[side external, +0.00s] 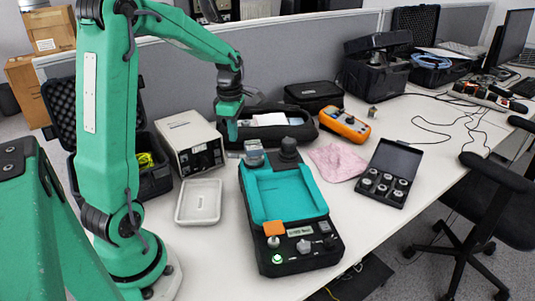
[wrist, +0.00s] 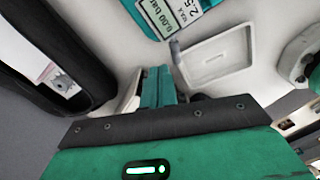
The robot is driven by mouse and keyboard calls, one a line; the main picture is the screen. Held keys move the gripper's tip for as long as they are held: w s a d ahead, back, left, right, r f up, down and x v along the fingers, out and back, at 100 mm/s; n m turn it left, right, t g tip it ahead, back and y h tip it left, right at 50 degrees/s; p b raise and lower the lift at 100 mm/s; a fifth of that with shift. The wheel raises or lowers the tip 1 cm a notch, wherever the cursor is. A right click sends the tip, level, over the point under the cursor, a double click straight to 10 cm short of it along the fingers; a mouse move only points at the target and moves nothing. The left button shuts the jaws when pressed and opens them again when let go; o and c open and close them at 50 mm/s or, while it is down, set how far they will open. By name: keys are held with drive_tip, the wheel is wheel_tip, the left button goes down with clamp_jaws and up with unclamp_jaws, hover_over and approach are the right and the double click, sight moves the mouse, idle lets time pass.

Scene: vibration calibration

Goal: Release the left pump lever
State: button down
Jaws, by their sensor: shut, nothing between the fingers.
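The black and teal pump unit (side external: 285,195) stands on the table, with a clear cup and a dark knob at its far end. A small grey lever (side external: 234,155) seems to stick out from its far left side. My gripper (side external: 231,136) is above the table, left of the unit's far end. Its teal fingers are together and empty in the wrist view (wrist: 158,75), apart from the lever.
A white tray (side external: 179,213) lies left of the unit. A grey-white instrument box (side external: 190,140) and an open black pouch (side external: 300,134) are close to my gripper. An orange meter (side external: 344,125), pink cloth (side external: 337,162) and open black case (side external: 385,188) lie to the right.

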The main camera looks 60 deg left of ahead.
drive_tip(key=shift+r, duration=1.55)
drive_tip(key=shift+d+r, duration=0.1)
drive_tip(key=s+d+r+m+t, duration=0.2)
drive_tip(key=s+d+m, duration=0.4)
drive_tip(key=d+m, duration=0.3)
drive_tip(key=s+d+r+m+t, duration=0.3)
drive_tip(key=s+d+m, duration=0.4)
drive_tip(key=m, duration=1.1)
drive_tip(key=d+r, duration=0.1)
drive_tip(key=d, duration=0.2)
drive_tip(key=shift+d+r+t, duration=0.15)
drive_tip(key=shift+r+t, duration=0.15)
